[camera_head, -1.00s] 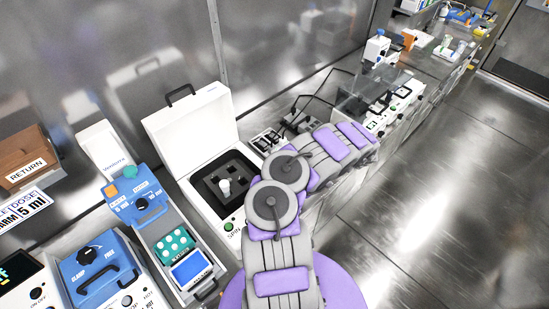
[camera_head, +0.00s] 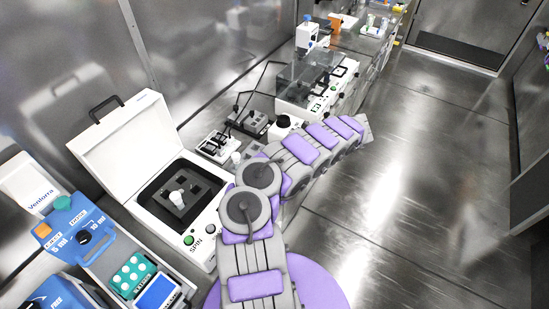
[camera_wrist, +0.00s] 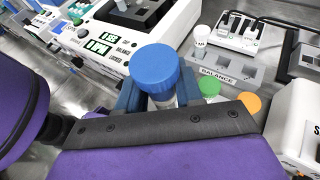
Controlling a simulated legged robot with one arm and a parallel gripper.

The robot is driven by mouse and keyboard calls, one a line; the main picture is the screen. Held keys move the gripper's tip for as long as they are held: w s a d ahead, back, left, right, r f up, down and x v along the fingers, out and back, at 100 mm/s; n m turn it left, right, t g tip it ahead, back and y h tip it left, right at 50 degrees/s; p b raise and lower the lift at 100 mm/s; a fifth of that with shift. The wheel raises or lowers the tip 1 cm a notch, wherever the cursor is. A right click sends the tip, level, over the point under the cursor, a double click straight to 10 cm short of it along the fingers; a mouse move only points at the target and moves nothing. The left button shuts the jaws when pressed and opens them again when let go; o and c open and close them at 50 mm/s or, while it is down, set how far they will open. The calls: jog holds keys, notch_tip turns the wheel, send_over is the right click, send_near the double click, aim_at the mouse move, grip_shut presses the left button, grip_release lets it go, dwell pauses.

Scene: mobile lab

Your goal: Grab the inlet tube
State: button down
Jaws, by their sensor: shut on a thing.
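In the wrist view a tube with a large blue cap (camera_wrist: 155,70) stands between the blue fingers of my gripper (camera_wrist: 160,95). The gripper is shut on it. Most of the tube body is hidden behind the dark gripper edge, and no label on it can be read. In the head view my arm reaches to the right past the bench, and its fingers and the tube cannot be made out there. A green cap (camera_wrist: 209,87) and an orange cap (camera_wrist: 249,102) show just right of the gripper.
A balance rack (camera_wrist: 225,68) holds a white-capped tube (camera_wrist: 201,36). A white device with green displays (camera_wrist: 105,45) lies at upper left. In the head view an open-lidded spin device (camera_head: 205,240) stands left of my arm. The floor (camera_head: 420,210) on the right is clear.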

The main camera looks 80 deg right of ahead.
jog(key=s, duration=0.2)
jog(key=s+d+b, duration=0.1)
jog(key=s, duration=0.1)
jog(key=shift+s+d, duration=0.2)
jog(key=shift+s, duration=0.1)
